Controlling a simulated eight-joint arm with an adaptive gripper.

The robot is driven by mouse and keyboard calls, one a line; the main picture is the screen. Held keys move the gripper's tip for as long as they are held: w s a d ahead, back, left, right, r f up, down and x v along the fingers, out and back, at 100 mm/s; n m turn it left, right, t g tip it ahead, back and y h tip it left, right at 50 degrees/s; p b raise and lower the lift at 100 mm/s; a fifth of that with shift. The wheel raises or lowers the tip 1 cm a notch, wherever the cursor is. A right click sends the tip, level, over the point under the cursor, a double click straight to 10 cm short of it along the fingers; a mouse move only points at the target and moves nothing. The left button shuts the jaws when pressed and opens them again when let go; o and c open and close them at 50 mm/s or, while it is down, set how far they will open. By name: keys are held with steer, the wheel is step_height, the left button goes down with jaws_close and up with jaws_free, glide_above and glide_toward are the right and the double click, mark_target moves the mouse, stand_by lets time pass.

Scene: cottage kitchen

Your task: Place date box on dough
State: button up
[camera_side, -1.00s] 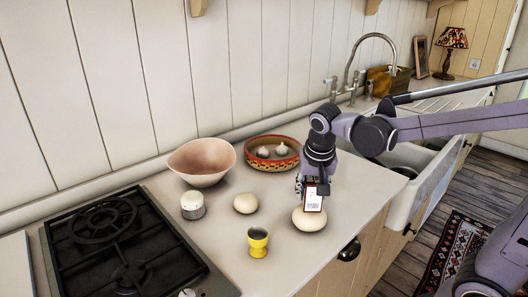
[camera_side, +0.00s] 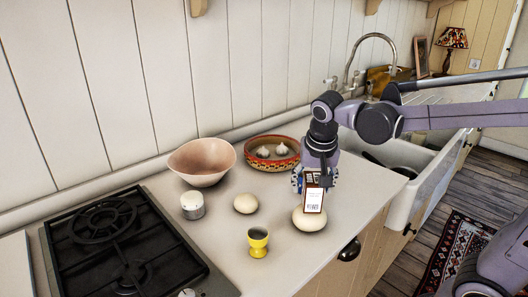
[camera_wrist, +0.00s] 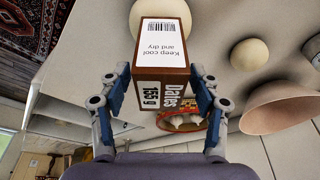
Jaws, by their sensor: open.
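The date box (camera_side: 314,201) is a small brown box with white labels. It stands upright on top of a pale round dough ball (camera_side: 309,222) near the counter's front edge. In the wrist view the date box (camera_wrist: 165,45) shows "Dates 155 g", and part of the dough (camera_wrist: 138,12) shows behind it. My gripper (camera_side: 314,180) is open around the upper part of the box, with one finger on each side. It also shows in the wrist view (camera_wrist: 162,83). I cannot tell whether a finger still touches the box.
A second pale ball (camera_side: 246,203) lies to the left. The stove (camera_side: 120,245) is at left, the sink (camera_side: 425,180) at right.

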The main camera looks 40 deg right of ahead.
steer(key=v, duration=0.9)
steer(key=shift+s, duration=0.15)
steer(key=s+a+f+n+t+y, duration=0.1)
steer(key=s+f+n+t, duration=0.3)
steer(key=f+n, duration=0.5)
step_height(320, 180, down, 2)
steer(key=shift+s+f+t+y, duration=0.1)
steer(key=shift+s+t+y, duration=0.3)
steer(key=shift+s+y, duration=0.3)
